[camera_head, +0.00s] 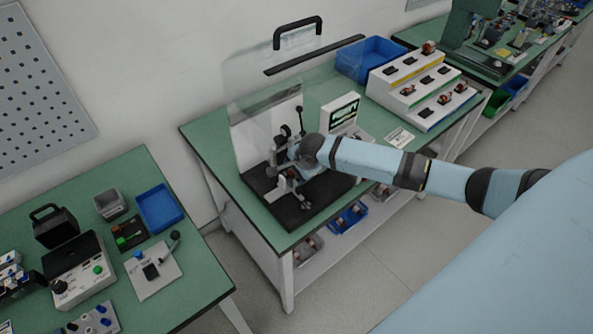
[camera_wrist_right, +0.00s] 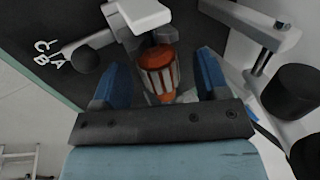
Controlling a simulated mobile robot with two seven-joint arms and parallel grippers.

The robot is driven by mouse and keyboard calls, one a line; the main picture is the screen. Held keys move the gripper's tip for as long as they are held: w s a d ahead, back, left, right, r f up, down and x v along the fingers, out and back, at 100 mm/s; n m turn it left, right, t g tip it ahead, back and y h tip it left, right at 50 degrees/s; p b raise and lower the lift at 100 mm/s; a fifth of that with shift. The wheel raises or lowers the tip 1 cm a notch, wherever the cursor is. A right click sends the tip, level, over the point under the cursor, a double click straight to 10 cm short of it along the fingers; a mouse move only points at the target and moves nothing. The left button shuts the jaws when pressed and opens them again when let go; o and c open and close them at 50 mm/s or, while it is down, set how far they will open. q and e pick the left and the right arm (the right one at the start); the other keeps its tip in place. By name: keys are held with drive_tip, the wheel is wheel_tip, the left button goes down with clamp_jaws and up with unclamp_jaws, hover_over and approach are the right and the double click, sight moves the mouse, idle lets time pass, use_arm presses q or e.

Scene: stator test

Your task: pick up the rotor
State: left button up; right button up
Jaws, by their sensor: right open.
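The rotor (camera_wrist_right: 160,72), orange with pale slots, sits in the test fixture in the right wrist view. My right gripper (camera_wrist_right: 157,64) is open, with one blue finger on each side of the rotor and a gap visible on both sides. In the head view my right gripper (camera_head: 293,156) reaches in from the right over the black fixture base (camera_head: 318,196). The rotor cannot be made out there behind the wrist and fixture parts. My left gripper is not in view.
Fixture arms and a black knob (camera_wrist_right: 293,92) stand close to the fingers. A clear guard (camera_head: 262,112) rises behind the fixture. A small screen unit (camera_head: 340,112), a stepped rack (camera_head: 415,84) with several parts and a blue bin (camera_head: 371,58) stand to the right.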

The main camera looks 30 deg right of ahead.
drive_tip(key=c, duration=1.2)
drive_tip(key=shift+o, duration=0.2)
drive_tip(key=shift+r, duration=0.2)
drive_tip(key=shift+r, duration=0.25)
drive_tip(key=v, duration=0.2)
drive_tip(key=shift+r+b, duration=0.35)
drive_tip(key=shift+b, duration=0.05)
drive_tip(key=s+d+b, duration=0.1)
drive_tip(key=s, duration=1.6)
drive_tip(key=shift+d, duration=0.15)
drive_tip(key=shift+r, duration=0.1)
